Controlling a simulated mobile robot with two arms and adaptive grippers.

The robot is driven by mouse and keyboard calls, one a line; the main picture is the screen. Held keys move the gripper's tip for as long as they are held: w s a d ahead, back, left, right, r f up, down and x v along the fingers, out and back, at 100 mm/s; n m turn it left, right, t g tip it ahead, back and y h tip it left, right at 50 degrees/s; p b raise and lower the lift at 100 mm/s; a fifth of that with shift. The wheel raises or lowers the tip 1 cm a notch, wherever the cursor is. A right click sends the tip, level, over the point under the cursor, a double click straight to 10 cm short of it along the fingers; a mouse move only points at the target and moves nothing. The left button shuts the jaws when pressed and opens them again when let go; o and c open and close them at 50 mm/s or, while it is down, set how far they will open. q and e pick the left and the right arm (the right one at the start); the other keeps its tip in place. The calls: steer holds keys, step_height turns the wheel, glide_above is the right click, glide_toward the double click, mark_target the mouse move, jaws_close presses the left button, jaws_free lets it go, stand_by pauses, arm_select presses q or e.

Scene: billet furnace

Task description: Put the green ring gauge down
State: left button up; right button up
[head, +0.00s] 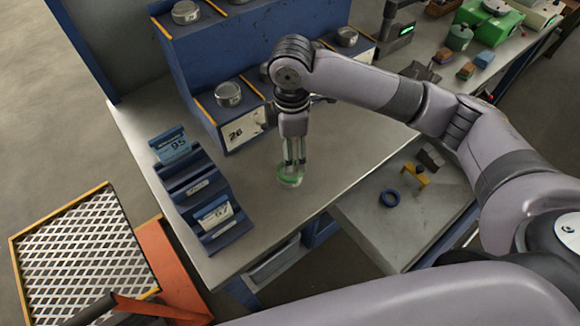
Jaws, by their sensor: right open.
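The green ring gauge (290,180) is on or just above the grey bench top (330,150), near its front edge. My right gripper (292,165) points straight down over it, with its fingertips at the ring. The gripper is open. The fingers partly cover the ring, and I cannot tell whether they touch it. My left gripper is not in view.
A blue card rack (195,190) stands left of the gripper. A blue stepped shelf (200,65) with round metal tins is behind. A mesh-topped tray (80,255) is at lower left.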

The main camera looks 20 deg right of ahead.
steer(key=shift+f, duration=0.4)
steer(key=shift+s+f, duration=0.25)
steer(key=shift+f, duration=0.25)
step_height(320, 180, down, 4)
steer(key=shift+s+f+p, duration=0.15)
steer(key=shift+f+p, duration=0.1)
steer(key=shift+p, duration=0.5)
steer(key=c, duration=1.4)
steer(key=shift+r+b, duration=0.75)
steer(key=shift+r, duration=9.25)
steer(key=shift+c, duration=0.2)
